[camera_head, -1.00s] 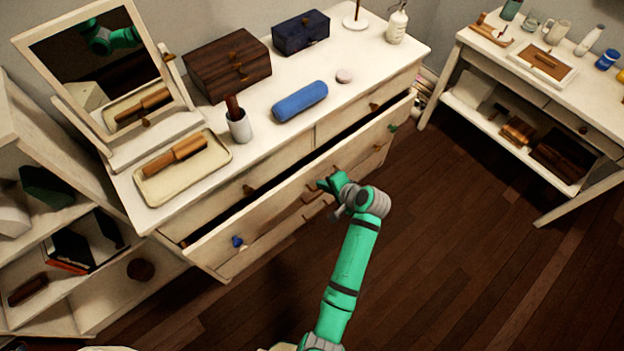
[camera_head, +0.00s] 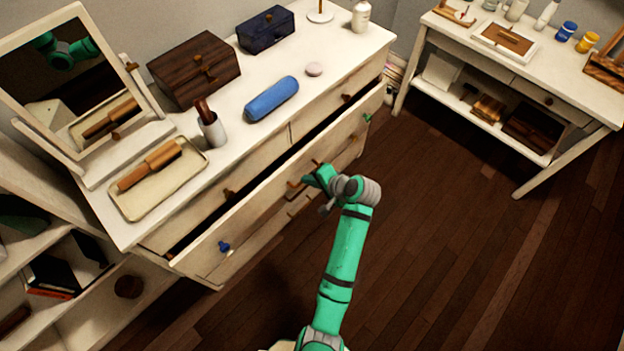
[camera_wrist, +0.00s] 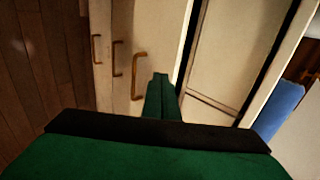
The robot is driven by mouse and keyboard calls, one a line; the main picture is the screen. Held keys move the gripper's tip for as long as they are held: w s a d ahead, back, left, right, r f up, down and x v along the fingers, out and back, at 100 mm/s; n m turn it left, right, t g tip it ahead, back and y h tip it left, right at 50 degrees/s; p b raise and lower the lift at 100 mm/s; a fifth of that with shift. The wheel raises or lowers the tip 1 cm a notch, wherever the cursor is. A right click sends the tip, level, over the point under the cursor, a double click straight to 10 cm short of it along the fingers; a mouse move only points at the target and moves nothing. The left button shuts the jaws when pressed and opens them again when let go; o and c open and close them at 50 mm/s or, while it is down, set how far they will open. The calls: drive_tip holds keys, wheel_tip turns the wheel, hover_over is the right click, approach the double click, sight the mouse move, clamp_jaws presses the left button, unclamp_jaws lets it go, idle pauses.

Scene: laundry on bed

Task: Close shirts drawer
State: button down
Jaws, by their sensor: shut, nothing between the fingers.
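The open drawer is a long white drawer (camera_head: 262,197) under the top row of the white dresser (camera_head: 140,232). It juts out, with a dark gap behind its front. A blue knob (camera_head: 224,247) is at its left and a green knob (camera_head: 367,117) at its right. My gripper (camera_head: 314,175) is shut and empty at the middle of the drawer front, beside a bronze handle (camera_wrist: 138,76). In the wrist view, the closed fingers (camera_wrist: 161,80) overlap the drawer front's upper part; contact is unclear.
The dresser top holds a mirror (camera_head: 60,75), a wooden box (camera_head: 195,68), a dark blue box (camera_head: 266,29), a blue case (camera_head: 271,99), a cup (camera_head: 211,129) and a tray (camera_head: 186,182). A white side table (camera_head: 480,50) stands at the right. Wooden floor (camera_head: 450,240) is clear between.

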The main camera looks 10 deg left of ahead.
sight(284, 166)
drive_tip(key=shift+w+a+f, duration=0.7)
drive_tip(key=shift+w+a, duration=0.1)
drive_tip(key=shift+a, duration=0.3)
drive_tip(key=shift+w+a+f, duration=0.65)
drive_tip(key=shift+w+a, duration=0.2)
drive_tip(key=shift+a, duration=0.2)
drive_tip(key=shift+w+a+f, duration=0.7)
drive_tip(key=shift+w+a, duration=0.1)
drive_tip(key=shift+a, duration=0.3)
drive_tip(key=shift+a, duration=0.1)
drive_tip(key=shift+w+a, duration=0.85)
drive_tip(key=shift+a, duration=0.15)
drive_tip(key=shift+d, duration=0.1)
